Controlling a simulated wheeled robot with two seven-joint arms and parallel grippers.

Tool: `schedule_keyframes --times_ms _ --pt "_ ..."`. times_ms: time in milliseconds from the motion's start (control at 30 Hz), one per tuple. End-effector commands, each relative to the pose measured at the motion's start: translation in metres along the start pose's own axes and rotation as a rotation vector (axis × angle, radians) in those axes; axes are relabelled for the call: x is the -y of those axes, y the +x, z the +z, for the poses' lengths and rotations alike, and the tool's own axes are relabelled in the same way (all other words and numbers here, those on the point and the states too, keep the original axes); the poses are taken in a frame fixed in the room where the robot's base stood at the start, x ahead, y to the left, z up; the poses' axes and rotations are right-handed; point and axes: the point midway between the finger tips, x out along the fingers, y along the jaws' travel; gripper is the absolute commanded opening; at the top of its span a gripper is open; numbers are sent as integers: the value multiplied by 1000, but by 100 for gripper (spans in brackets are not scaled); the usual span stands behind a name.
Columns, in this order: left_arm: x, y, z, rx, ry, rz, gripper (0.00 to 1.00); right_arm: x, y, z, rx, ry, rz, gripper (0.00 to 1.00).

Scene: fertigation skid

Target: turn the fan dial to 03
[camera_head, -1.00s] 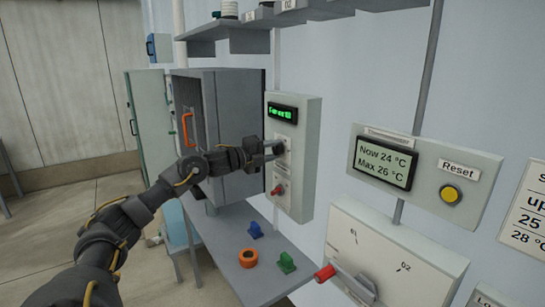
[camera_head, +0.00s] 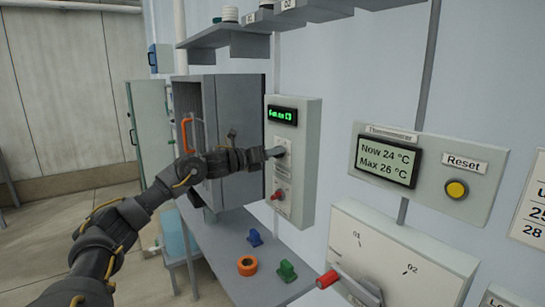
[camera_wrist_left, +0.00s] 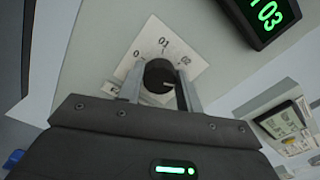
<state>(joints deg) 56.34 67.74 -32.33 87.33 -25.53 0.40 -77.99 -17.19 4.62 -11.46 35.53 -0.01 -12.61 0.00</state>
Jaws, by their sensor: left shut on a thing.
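The fan dial (camera_wrist_left: 160,75) is a round black knob on a white plate marked 0, 01 and 02 in the left wrist view. My left gripper (camera_wrist_left: 160,90) is shut on it, with one finger on each side of the knob. In the head view my left gripper (camera_head: 274,152) reaches the upper part of a grey control box (camera_head: 310,150), and its fingers hide most of the dial. A display (camera_wrist_left: 268,14) with green digits ends in 03; in the head view this display (camera_head: 282,116) is blurred. My right gripper is not in view.
A grey cabinet (camera_head: 238,120) stands to the left. The bench holds an orange ring (camera_head: 247,265), a blue piece (camera_head: 255,238) and a green piece (camera_head: 287,271). A thermometer panel (camera_head: 428,160) is to the right.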

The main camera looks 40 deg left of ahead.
Motion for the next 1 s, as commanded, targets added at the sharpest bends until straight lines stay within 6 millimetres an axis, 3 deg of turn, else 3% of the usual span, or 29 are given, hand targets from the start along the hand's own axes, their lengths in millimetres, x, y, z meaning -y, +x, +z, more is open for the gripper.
schedule_keyframes --times_ms 500,1000 --pt "0 0 -2 -4 367 1 13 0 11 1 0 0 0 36" --pt "0 0 -2 -4 458 1 13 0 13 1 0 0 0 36"
